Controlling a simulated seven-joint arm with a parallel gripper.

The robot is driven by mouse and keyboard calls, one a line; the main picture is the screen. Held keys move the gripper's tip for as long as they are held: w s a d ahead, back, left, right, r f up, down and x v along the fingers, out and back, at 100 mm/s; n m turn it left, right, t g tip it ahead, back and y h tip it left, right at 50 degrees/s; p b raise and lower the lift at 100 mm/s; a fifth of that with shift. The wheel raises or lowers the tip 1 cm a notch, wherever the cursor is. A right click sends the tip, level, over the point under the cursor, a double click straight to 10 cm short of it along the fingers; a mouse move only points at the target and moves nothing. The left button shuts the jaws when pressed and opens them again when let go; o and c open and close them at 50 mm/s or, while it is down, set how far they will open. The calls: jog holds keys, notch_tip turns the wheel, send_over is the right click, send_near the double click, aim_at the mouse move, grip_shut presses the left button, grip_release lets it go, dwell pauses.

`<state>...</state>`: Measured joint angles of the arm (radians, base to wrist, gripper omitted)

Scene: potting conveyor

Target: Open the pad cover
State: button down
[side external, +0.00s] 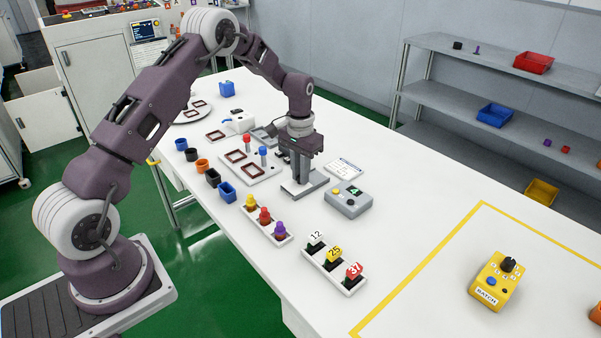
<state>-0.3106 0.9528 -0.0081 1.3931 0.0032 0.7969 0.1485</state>
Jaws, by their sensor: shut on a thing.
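My gripper (299,168) points straight down over the middle of the white table. Its fingers are shut on a grey upright piece on a flat grey base (310,187), and they hide most of that piece. I cannot tell whether this is the pad cover or whether it is open.
A white tray with red-brown frames (237,155) and coloured pegs is left of my gripper. Several small cups (203,166) line the left edge. Racks of coloured pegs (266,222) and numbered tags (334,268) stand in front. A yellow box (495,280) is at right, with clear table between.

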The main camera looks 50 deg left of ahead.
dwell(0.3)
jog(key=shift+w, duration=2.85)
jog(key=c, duration=1.4)
grip_release()
jog(key=shift+o, duration=0.2)
